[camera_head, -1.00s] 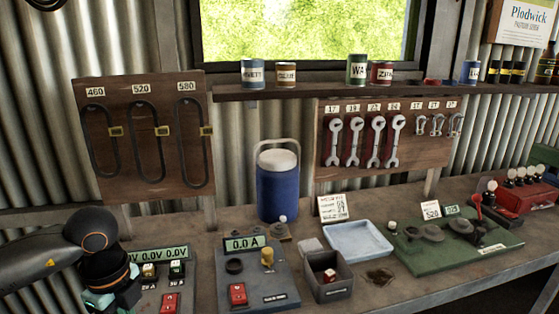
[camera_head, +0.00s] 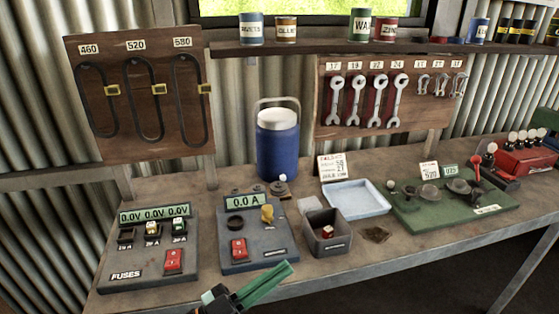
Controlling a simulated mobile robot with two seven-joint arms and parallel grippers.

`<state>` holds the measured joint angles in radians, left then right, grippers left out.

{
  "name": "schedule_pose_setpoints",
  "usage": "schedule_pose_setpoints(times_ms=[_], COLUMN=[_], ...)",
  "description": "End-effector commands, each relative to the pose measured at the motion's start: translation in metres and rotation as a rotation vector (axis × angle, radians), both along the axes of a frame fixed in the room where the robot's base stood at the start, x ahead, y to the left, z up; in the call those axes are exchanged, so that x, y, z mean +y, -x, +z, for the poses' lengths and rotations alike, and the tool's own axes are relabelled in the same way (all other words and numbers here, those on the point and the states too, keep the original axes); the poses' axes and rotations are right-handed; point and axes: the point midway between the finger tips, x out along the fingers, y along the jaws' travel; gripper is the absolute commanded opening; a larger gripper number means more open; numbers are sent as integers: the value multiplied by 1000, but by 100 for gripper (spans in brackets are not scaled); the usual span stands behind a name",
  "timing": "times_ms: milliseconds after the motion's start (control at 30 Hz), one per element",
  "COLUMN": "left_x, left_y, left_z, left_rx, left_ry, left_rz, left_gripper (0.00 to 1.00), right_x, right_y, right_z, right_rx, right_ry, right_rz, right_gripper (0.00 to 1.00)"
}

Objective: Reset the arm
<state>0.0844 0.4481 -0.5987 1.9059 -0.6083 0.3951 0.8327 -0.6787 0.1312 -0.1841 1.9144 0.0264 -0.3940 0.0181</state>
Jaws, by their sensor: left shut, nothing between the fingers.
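My left gripper (camera_head: 267,281) shows at the bottom middle of the head view, in front of the bench's front edge. Its green fingers are together with nothing between them, and they point up and to the right. The rest of the left arm is out of the picture below. My right gripper is not in view.
The workbench (camera_head: 382,271) holds a fuses panel (camera_head: 139,275), a 0.0 A meter panel (camera_head: 257,262), a grey box (camera_head: 325,247), a pale blue tray (camera_head: 356,198), a green board (camera_head: 460,222) and a blue jug (camera_head: 277,150). Open floor lies in front.

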Motion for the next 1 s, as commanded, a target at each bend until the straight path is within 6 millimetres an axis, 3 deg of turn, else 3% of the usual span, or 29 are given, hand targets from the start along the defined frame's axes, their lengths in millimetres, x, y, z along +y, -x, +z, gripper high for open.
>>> schedule_pose_setpoints(times_ms=[100, 233, 400, 500, 600, 700, 1000], left_x=[37, 83, 131, 147, 157, 161, 163], left_y=[-17, -10, 44, 81, 111, 128, 133], left_z=[-54, -133, -234, -275, -300, -312, -316], left_rx=[196, 444, 770, 919, 1020, 1074, 1090], left_ry=[26, -35, -182, -258, -313, -345, -356], left_rz=[263, 509, 701, 749, 768, 773, 773], left_gripper=[0, 0, 0, 0, 0, 0, 0], right_x=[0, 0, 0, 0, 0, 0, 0], right_y=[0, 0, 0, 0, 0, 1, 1], right_z=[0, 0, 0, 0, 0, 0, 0], right_rx=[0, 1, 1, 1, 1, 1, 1], right_ry=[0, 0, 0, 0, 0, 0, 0], right_rz=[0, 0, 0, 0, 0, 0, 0], right_gripper=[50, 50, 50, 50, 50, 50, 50])
